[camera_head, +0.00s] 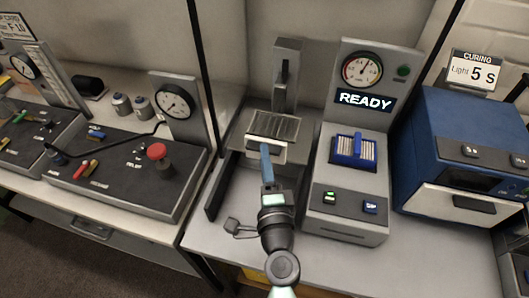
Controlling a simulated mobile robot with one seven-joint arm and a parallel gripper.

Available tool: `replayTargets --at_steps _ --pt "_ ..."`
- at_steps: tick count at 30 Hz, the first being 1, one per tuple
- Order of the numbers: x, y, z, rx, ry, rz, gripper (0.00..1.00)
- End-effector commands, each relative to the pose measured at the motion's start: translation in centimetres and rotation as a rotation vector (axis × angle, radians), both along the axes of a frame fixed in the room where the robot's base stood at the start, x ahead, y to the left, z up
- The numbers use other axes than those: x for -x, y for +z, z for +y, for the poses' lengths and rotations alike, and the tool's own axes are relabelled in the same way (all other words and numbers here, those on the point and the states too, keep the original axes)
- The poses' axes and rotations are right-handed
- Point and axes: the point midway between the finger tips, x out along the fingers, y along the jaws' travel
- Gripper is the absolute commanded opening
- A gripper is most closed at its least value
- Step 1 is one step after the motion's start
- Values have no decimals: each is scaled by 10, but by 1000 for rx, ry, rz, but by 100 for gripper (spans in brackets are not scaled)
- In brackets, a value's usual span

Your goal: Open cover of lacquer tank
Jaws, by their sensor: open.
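A grey box with a ribbed top (273,127) and a pale front stands at the back of the bench, before an upright grey post (287,75). It looks like the lacquer tank with its cover on, but no label on it can be read. My gripper (266,160) reaches up from the bottom middle. Its blue fingers end just before or over the front of the ribbed box, and I cannot tell if they touch it. The fingers overlap from this angle, so the gap between them is hidden. Nothing is visibly held.
Right of my arm stands a grey machine with a gauge and a READY display (364,100). A blue curing box (462,150) is further right. At left, a dark control panel (130,165) has a red knob. A low dark wall (222,185) stands left of my gripper.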

Motion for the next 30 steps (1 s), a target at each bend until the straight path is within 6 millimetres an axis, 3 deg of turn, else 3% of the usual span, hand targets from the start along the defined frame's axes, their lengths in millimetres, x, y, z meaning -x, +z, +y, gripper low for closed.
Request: replayTargets --at_steps 5,14,21,30 --pt "-11 0 2 1 0 0 42" --pt "-13 0 2 1 -1 0 42" --pt "-12 0 1 1 -1 0 0" --pt "-12 0 1 1 -1 0 0"
